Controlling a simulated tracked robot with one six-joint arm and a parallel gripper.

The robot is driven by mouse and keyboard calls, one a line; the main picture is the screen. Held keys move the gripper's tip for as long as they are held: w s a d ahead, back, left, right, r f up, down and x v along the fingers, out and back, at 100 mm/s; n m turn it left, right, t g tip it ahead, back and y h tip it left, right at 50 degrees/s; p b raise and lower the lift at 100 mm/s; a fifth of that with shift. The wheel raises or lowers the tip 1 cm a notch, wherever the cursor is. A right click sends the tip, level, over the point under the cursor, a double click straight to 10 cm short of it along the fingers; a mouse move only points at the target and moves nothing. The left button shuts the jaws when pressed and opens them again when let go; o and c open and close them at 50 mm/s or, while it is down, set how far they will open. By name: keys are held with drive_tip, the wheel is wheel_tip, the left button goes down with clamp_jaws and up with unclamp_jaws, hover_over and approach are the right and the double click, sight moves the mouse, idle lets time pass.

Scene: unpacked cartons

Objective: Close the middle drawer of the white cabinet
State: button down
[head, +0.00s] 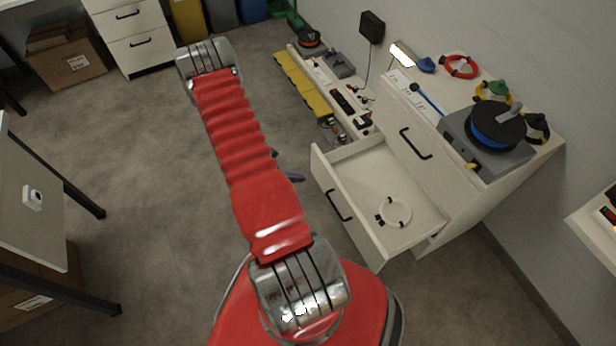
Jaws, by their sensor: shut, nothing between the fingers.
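The white cabinet (396,117) stands at the right against the wall. Its upper drawer, with a black handle (415,143), is shut. The drawer below it (357,222) is pulled well out, with its front and black handle (338,205) facing left. A white ring-shaped coil (394,212) with black ends lies inside this open drawer. My gripper (297,178) shows only as a small dark tip beside my red arm, left of the open drawer and apart from it in the picture. The rest of it is hidden behind the arm. It is shut and empty.
A blue reel device (495,127) and coloured coils sit on the cabinet top. A low white bench (321,76) with gear adjoins it behind. A table (40,206) stands at left; another drawer unit (129,37) stands behind. Grey floor (130,150) between them is clear.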

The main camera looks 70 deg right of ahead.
approach(330, 177)
wheel_tip(330, 177, down, 4)
drive_tip(key=s+d, duration=0.2)
drive_tip(key=shift+s+d+r, duration=0.25)
drive_tip(key=shift+s+d, duration=0.15)
drive_tip(key=shift+d, duration=0.1)
idle(0.3)
